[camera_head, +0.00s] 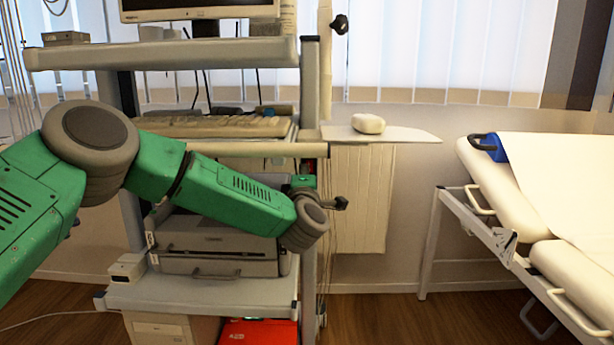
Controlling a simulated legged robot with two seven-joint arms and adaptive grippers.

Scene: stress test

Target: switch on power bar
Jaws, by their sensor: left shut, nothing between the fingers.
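My left arm comes in from the left across the front of a grey equipment cart. My left gripper (341,203) is small and dark at the arm's end, beside the cart's right upright post. It is shut and holds nothing. I cannot clearly make out a power bar or its switch. A small red part (308,167) shows at the cart's right post just above my wrist, but I cannot tell what it is. Part of that area is hidden behind my arm. My right gripper is not in view.
The cart carries a monitor (199,8), a keyboard (215,126) and a printer (215,246). A white side shelf (405,134) holds a small white object (368,123). An examination bed (550,180) stands at right. Cables hang along the right post. Floor between cart and bed is clear.

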